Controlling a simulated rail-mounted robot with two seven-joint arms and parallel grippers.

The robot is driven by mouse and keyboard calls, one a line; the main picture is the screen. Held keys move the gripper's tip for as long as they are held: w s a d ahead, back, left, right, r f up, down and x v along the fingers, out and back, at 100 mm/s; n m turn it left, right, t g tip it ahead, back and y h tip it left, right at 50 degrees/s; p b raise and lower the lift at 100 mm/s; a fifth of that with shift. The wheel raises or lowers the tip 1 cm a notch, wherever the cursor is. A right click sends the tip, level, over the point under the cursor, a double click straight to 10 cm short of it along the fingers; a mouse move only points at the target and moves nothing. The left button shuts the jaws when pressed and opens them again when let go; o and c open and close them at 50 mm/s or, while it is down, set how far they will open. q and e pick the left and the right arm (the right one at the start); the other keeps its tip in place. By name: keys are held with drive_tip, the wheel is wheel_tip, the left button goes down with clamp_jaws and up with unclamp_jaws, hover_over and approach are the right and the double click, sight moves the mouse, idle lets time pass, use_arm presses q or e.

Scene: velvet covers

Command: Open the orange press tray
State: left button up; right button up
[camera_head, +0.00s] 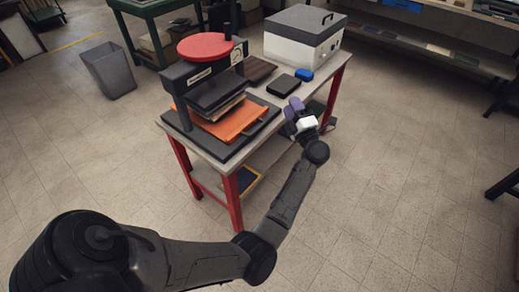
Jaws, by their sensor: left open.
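The orange press tray (232,121) sits low in a black press (207,73) with a red round top, at the left end of a red-legged table. The tray sticks out toward the front right, and a dark handle bar shows along its right side. Dark plates and a lighter layer are stacked just above its rear part. My left gripper (292,106) is open at the table's front edge, right of the tray and apart from it. Its fingers are small and partly hidden by its own wrist. My right gripper is not in view.
A white box with a grey lid (304,37) stands at the table's far end. A black block (283,85) and a blue item (304,75) lie between it and my gripper. A grey bin (108,70) stands on the floor at left. The floor in front is clear.

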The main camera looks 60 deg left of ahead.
use_arm(q)
wheel_tip(320, 180, down, 15)
drive_tip(key=d+n+g+h+b, duration=0.1)
drive_tip(key=n+g+h+b, duration=0.6)
drive_tip(key=g+b, duration=0.2)
drive_tip(key=shift+s+b+x, duration=0.2)
drive_tip(key=shift+b+x, duration=2.15)
drive_tip(key=shift+x, duration=4.45)
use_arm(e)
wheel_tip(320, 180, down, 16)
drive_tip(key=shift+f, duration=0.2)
use_arm(q)
drive_tip(key=shift+d+f, duration=0.15)
drive_tip(key=shift+c, duration=0.4)
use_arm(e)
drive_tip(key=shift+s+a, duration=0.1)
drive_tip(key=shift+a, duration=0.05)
use_arm(q)
clamp_jaws()
